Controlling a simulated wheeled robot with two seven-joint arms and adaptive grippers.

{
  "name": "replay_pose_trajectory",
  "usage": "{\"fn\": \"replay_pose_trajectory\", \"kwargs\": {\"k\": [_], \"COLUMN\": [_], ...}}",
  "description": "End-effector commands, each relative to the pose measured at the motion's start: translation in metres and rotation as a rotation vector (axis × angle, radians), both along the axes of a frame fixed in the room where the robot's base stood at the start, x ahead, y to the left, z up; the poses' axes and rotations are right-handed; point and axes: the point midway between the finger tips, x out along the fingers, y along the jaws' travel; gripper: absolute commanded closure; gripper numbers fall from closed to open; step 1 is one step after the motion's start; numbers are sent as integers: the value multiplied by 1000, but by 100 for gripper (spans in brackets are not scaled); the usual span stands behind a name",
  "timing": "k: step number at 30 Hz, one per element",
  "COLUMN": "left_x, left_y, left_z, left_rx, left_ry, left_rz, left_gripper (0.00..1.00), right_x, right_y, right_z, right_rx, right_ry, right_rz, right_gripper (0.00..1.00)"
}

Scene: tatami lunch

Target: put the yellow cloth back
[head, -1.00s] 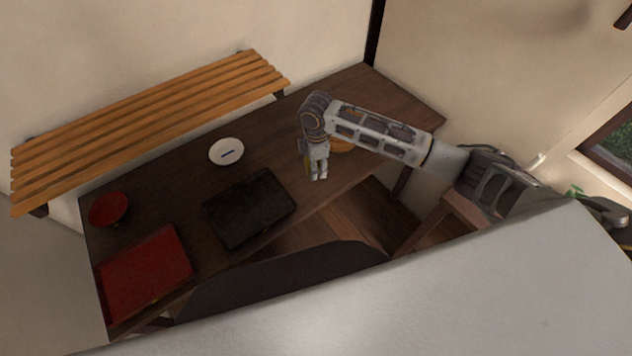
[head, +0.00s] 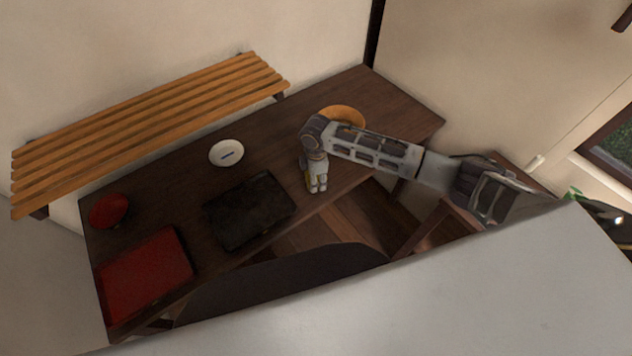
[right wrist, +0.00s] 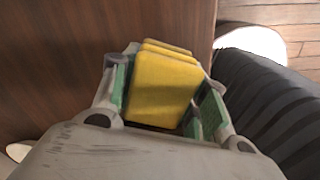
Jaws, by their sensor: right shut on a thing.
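The yellow cloth (right wrist: 162,88) is a folded pad. In the right wrist view it sits between the green-lined fingers of my right gripper (right wrist: 165,100), which is shut on it. In the head view my right gripper (head: 317,186) points down near the front edge of the dark table (head: 400,95), right of the black tray. The cloth is almost fully hidden there by the gripper. Whether the cloth touches the table cannot be told. My left gripper is not in view.
On the table are a black tray (head: 248,210), a red tray (head: 146,275), a red bowl (head: 109,210), a small white dish (head: 226,153) and an orange bowl (head: 343,115) partly behind my arm. A slatted wooden bench (head: 150,125) stands behind. Bare tabletop lies between dish and gripper.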

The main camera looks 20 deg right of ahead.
Motion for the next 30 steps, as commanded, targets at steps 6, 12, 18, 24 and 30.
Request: {"fn": "replay_pose_trajectory", "kwargs": {"k": [6,12,18,24,30], "left_x": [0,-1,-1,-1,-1], "left_y": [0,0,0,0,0], "left_z": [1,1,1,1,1], "left_rx": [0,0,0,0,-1], "left_ry": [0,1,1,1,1], "left_rz": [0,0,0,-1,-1], "left_gripper": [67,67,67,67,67], "right_x": [0,0,0,0,0], "right_y": [0,0,0,0,0], "right_z": [-19,-20,-22,-23,-23], "right_rx": [0,0,0,0,0], "right_ry": [-1,-1,0,0,0], "right_rz": [0,1,0,0,0], "right_gripper": [78,78,78,41,35]}}
